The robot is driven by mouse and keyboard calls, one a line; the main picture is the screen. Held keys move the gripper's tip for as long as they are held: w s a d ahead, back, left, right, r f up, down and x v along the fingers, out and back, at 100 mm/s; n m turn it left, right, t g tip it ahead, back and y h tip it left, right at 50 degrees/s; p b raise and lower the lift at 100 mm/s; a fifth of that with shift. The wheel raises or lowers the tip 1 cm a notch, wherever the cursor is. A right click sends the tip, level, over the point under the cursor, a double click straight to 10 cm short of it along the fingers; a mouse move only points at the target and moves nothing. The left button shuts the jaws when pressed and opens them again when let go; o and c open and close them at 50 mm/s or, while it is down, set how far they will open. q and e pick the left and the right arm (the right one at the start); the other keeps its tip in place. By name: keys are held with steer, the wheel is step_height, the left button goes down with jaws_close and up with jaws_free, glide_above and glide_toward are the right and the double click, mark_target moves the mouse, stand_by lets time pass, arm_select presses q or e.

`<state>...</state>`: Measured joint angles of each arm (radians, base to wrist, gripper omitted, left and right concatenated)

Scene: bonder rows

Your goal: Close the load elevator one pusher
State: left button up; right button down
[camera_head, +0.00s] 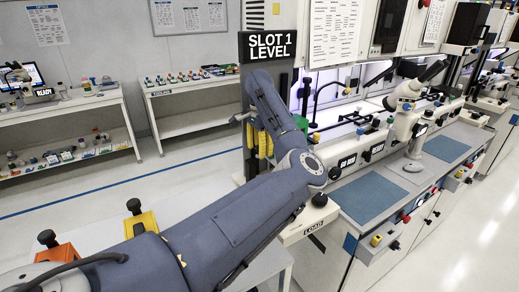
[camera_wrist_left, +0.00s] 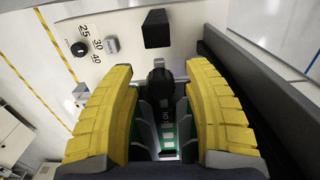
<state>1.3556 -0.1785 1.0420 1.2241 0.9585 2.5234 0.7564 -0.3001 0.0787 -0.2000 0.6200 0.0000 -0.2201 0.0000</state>
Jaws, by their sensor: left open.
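The load elevator one pusher is not clearly identifiable. In the left wrist view a black knob (camera_wrist_left: 160,82) on a dark stem stands between the fingers of my left gripper (camera_wrist_left: 160,100). The yellow fingers are open, one on each side of the knob, with a gap showing to each finger. Dark slotted parts and a green surface (camera_wrist_left: 168,132) lie below the knob. In the head view my left gripper (camera_head: 262,142) is at the post under the "SLOT 1 LEVEL" sign (camera_head: 268,46), mostly hidden by my arm. My right gripper is not in view.
A white panel with a dial (camera_wrist_left: 79,49) and a black block (camera_wrist_left: 157,28) lies beyond the fingers. A dark rail (camera_wrist_left: 265,85) runs close on the right. In the head view a "LOAD" ledge (camera_head: 308,227) and a black knob (camera_head: 320,200) are beside my arm.

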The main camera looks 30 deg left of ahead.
arm_select(q)
steer(key=shift+c, duration=0.3)
jaws_close()
